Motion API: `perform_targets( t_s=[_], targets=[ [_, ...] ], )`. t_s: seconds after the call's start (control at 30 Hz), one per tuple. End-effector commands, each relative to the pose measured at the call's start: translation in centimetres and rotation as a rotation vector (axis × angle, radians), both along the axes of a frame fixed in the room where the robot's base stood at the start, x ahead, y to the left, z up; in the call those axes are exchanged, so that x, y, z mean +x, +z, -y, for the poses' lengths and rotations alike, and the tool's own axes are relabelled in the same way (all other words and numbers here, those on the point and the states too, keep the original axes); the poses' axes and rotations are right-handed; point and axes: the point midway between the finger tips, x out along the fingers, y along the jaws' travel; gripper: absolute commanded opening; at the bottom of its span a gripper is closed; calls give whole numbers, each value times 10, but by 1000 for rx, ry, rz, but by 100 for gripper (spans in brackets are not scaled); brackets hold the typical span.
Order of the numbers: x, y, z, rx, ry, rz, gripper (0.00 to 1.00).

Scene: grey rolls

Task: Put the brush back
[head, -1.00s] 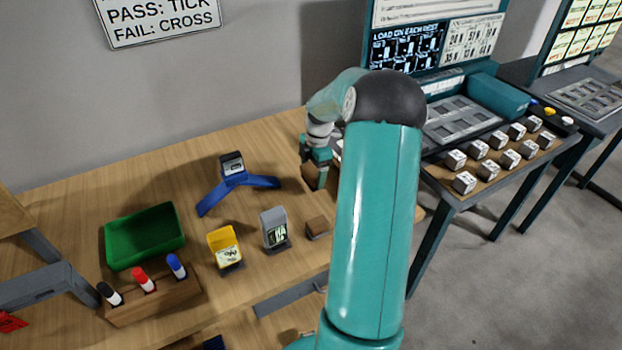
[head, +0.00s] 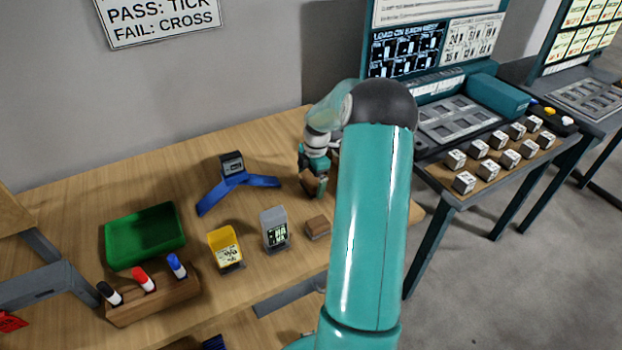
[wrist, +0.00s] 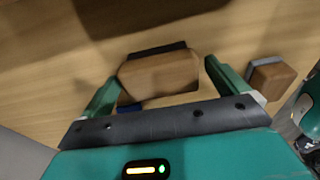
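A wooden block with a dark strip along its far side, which looks like the brush (wrist: 160,75), lies between the two green fingers of my gripper (wrist: 163,72) in the wrist view. The fingers are spread on either side of it. The left finger is close to its end, and a small gap shows at the right finger. A bit of blue shows under its near edge. In the head view my gripper (head: 316,178) is low over the table's right part, and my own arm hides part of that area.
A smaller wooden block (head: 318,228) stands on the wooden table (head: 110,200), near a grey holder (head: 275,230) and a yellow one (head: 226,248). A blue stand (head: 240,182), green tray (head: 145,236) and marker rack (head: 150,298) are further left. A machine with white cubes is at right.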

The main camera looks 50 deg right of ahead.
Motion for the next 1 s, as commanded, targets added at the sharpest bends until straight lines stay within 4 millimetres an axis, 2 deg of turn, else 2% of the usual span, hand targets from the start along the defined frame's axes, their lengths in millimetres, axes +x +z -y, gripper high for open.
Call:
perform_targets(
  t_s=[0.17,0.27,0.37,0.7,0.83,1.0],
  targets=[
    [0,2,0,0,0,1,99],
    [0,10,1,-2,0,3,99],
    [0,26,3,-3,-1,3,99],
    [-3,97,11,-3,-1,3,99],
    [-4,113,13,-1,-1,1,99],
    [-5,121,14,0,0,0,99]
  ],
)
